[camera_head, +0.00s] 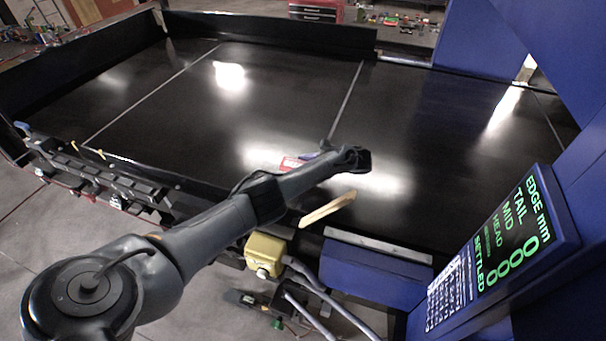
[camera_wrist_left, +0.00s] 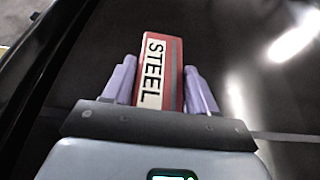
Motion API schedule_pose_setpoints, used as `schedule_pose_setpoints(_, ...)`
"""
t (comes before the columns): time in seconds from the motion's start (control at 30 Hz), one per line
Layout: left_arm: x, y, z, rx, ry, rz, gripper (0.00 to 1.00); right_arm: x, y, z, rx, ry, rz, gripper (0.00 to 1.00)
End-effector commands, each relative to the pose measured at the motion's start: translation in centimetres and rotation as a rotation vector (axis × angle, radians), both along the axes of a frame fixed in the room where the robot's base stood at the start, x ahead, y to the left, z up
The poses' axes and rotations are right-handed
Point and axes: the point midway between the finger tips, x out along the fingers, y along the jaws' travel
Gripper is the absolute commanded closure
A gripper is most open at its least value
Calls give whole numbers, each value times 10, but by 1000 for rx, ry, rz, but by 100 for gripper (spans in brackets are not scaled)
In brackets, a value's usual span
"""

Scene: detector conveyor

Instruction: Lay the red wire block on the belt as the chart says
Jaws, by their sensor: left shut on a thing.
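The red block (camera_wrist_left: 172,70) carries a white label reading STEEL and sits between the two purple fingers of my left gripper (camera_wrist_left: 160,82) in the left wrist view. The gripper is shut on it. In the head view, the red block (camera_head: 291,162) shows only in part beside my left gripper (camera_head: 310,156), mostly hidden behind my arm. It is over the black belt (camera_head: 290,100); I cannot tell whether it touches the belt. The display (camera_head: 510,235) at the right reads EDGE mm, TAIL, MID and HEAD with zeros, and SETTLED. The chart's small print (camera_head: 450,295) is unreadable. My right gripper is not in view.
Thin pale lines (camera_head: 347,100) cross the belt. A dark side wall (camera_head: 270,32) runs along the far edge. The blue detector frame (camera_head: 490,40) rises at the right. A yellow box (camera_head: 265,253) and a pale wooden piece (camera_head: 328,208) are at the near edge. Most of the belt is clear.

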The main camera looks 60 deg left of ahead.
Motion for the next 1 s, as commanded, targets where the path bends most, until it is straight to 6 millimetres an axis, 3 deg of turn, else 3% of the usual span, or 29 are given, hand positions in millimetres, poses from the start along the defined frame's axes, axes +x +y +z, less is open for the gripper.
schedule_pose_setpoints(0.03,0,0,-12,1,1,0,77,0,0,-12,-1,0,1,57)
schedule_pose_setpoints(0.2,0,0,-30,0,0,0,77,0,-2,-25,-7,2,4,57)
schedule_pose_setpoints(0.63,0,0,-33,1,1,0,77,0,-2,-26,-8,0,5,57)
schedule_pose_setpoints(0.67,0,0,-32,0,0,0,40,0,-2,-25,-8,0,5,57)
schedule_pose_setpoints(0.7,0,0,-32,0,0,0,34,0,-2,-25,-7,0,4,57)
schedule_pose_setpoints(0.8,0,0,-32,-1,1,0,18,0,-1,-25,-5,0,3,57)
schedule_pose_setpoints(1.0,0,0,-32,-1,1,0,17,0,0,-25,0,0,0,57)
